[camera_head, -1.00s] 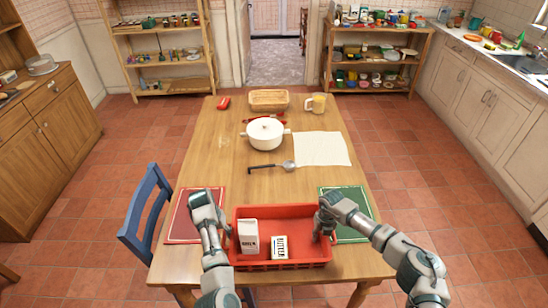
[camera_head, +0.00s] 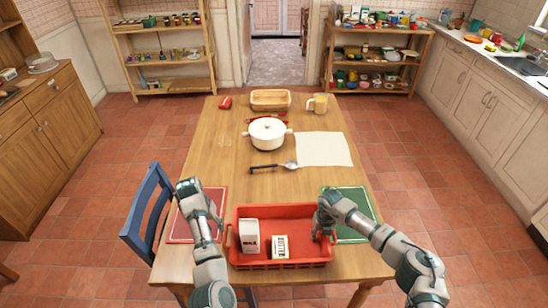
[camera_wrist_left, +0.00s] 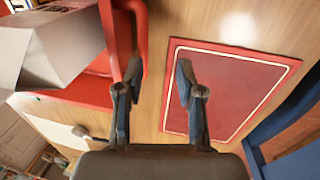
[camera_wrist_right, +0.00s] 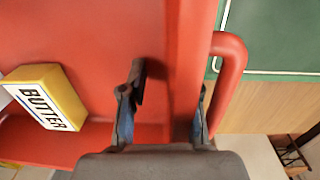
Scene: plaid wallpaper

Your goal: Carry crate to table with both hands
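The red crate (camera_head: 282,263) rests on the near edge of the wooden table, holding a white milk carton (camera_head: 249,236) and a yellow-and-white butter box (camera_head: 280,247). My left gripper (camera_head: 213,214) is open and empty, left of the crate and above the red placemat (camera_head: 186,232). In the left wrist view, its fingers (camera_wrist_left: 158,78) are beside the crate's red handle (camera_wrist_left: 133,68), with bare table between them. My right gripper (camera_head: 320,233) is at the crate's right side. In the right wrist view, its fingers (camera_wrist_right: 170,85) are apart, one inside the crate and one over the right wall beside the handle (camera_wrist_right: 234,62).
A green placemat (camera_head: 350,222) lies right of the crate. A blue chair (camera_head: 148,212) stands at the left.

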